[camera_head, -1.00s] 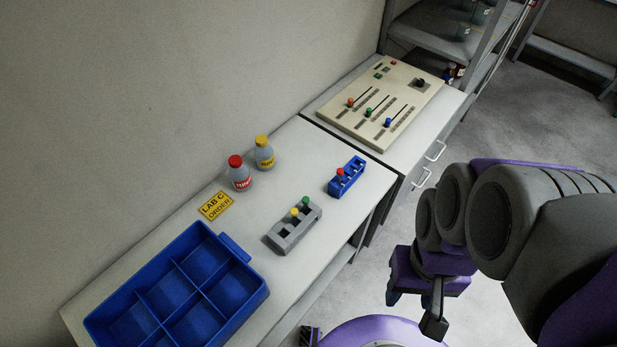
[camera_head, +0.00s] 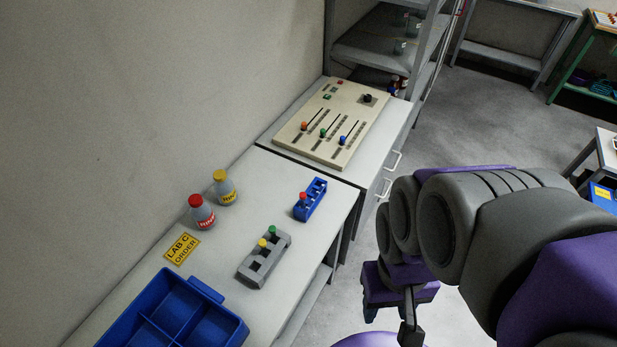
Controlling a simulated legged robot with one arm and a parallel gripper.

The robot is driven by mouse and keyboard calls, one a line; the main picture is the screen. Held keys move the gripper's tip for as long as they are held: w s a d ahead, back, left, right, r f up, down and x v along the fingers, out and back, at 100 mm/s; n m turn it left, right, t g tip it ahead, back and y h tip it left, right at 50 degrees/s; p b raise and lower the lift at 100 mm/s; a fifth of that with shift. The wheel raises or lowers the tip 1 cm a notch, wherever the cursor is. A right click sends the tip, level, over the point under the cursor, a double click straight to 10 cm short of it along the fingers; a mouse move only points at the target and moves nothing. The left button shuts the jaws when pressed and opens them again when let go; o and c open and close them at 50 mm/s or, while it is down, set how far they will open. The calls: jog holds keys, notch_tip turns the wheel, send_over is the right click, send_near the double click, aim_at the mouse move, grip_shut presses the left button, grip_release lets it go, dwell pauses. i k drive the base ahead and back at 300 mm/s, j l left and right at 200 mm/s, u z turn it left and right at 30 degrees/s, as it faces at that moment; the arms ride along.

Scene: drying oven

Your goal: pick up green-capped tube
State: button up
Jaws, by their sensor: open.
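The green-capped tube (camera_head: 272,231) stands upright in a grey rack (camera_head: 254,272) on the bench. A yellow-capped tube (camera_head: 262,244) stands beside it in the same rack. My gripper (camera_head: 388,312) hangs off the bench's right side over the floor, to the right of the rack and apart from it. It is open, with nothing seen in it, and its fingers are only partly visible.
A blue rack (camera_head: 312,203) with a red-capped tube is behind the grey rack. Red-capped (camera_head: 202,215) and yellow-capped (camera_head: 225,190) bottles stand near the wall. A blue divided bin (camera_head: 165,305) is at front left. A control panel (camera_head: 335,125) occupies the farther cabinet.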

aim_at(272, 229)
jog(key=i+l+u, duration=0.1)
jog(key=u, duration=0.3)
jog(key=l+u, duration=0.1)
jog(key=u, duration=0.3)
jog(key=i+l+u, duration=0.1)
jog(key=u, duration=0.35)
jog(key=l+u, duration=0.2)
jog(key=u, duration=0.2)
jog(key=l+u, duration=0.15)
jog(key=u, duration=0.25)
jog(key=l+u, duration=0.1)
jog(key=l, duration=0.3)
jog(key=k+l+u, duration=0.15)
jog(key=l, duration=0.25)
jog(key=l+u, duration=0.1)
jog(key=l, duration=0.3)
jog(key=k+l+u, duration=0.1)
jog(key=l, duration=0.3)
jog(key=k+l+u, duration=0.15)
jog(key=l, duration=0.25)
